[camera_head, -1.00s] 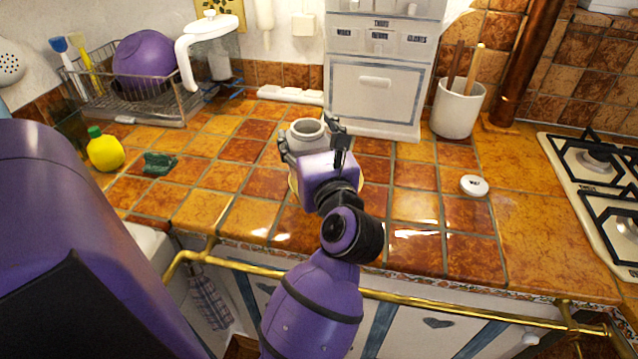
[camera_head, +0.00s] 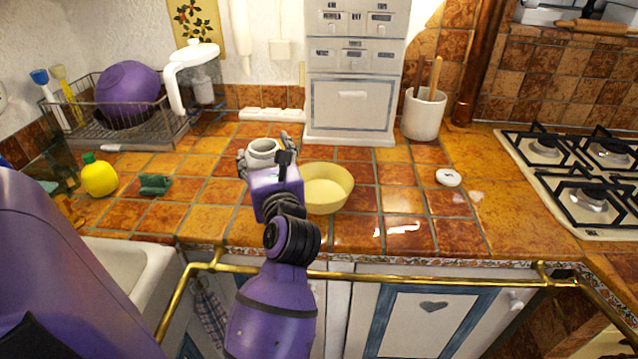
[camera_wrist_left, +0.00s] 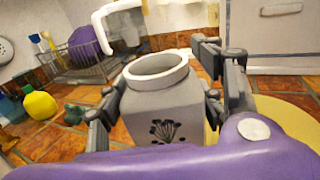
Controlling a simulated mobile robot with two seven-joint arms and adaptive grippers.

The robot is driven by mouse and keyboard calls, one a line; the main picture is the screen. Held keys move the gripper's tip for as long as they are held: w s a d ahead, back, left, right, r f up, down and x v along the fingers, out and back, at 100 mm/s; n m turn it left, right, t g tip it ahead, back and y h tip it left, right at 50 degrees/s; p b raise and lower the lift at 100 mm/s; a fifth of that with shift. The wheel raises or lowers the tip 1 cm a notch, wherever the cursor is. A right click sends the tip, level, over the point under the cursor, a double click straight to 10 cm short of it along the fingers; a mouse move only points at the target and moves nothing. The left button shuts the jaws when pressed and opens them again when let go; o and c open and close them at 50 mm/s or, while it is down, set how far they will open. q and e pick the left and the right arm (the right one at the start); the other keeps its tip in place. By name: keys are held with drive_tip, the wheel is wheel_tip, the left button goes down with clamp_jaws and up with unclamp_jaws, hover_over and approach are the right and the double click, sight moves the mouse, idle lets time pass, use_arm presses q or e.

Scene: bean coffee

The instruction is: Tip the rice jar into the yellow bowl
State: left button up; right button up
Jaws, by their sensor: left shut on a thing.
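The rice jar (camera_head: 264,149) is a white, open-mouthed jar standing upright between the fingers of my left gripper (camera_head: 265,156). In the left wrist view the jar (camera_wrist_left: 165,106) shows a dark plant drawing on its front, with a finger on each side. The left gripper is shut on it. The yellow bowl (camera_head: 340,201) stands on the tiled counter just right of the jar and gripper; its inside looks pale, and I cannot tell whether it holds anything. The bowl's edge also shows in the left wrist view (camera_wrist_left: 297,118). The jar's contents are hidden. My right gripper is out of view.
A white lid (camera_head: 448,177) lies on the counter at right, near the stove (camera_head: 585,180). A utensil pot (camera_head: 423,113) and white drawer cabinet (camera_head: 352,100) stand behind. A yellow bottle (camera_head: 99,178), green sponge (camera_head: 155,184) and dish rack (camera_head: 125,125) are at left.

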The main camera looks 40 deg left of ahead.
use_arm(q)
drive_tip(key=shift+w, duration=0.2)
drive_tip(key=shift+r, duration=0.1)
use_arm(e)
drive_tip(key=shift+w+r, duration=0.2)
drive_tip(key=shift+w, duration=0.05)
use_arm(q)
drive_tip(key=shift+d+r+m, duration=0.1)
drive_tip(key=shift+m, duration=0.2)
